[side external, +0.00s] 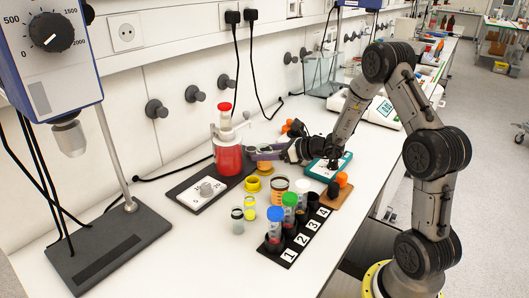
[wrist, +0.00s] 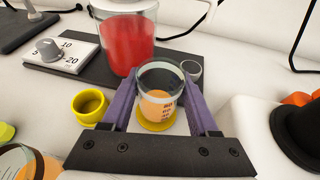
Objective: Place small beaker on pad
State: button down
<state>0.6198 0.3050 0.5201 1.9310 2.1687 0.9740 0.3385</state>
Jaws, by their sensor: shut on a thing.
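A small clear beaker (wrist: 158,88) with orange liquid and printed marks stands upright between my purple fingers in the wrist view. My gripper (side external: 265,153) is shut on it; the beaker (side external: 264,165) is partly hidden by the fingers in the side view. A round yellow pad (wrist: 155,126) shows directly under the beaker, and its edge also shows in the side view (side external: 266,173). I cannot tell whether the beaker's base touches the pad.
A large red juice vessel (side external: 228,158) stands on a dark base with a dial (side external: 206,188), close behind the beaker. A yellow ring-shaped cup (side external: 252,184) and another orange-filled beaker (side external: 279,188) are nearby. A numbered rack (side external: 291,240) holds capped tubes in front. A teal tray (side external: 329,166) lies right.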

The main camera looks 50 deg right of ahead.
jog(key=shift+f, duration=0.1)
jog(key=shift+c, duration=0.4)
grip_release()
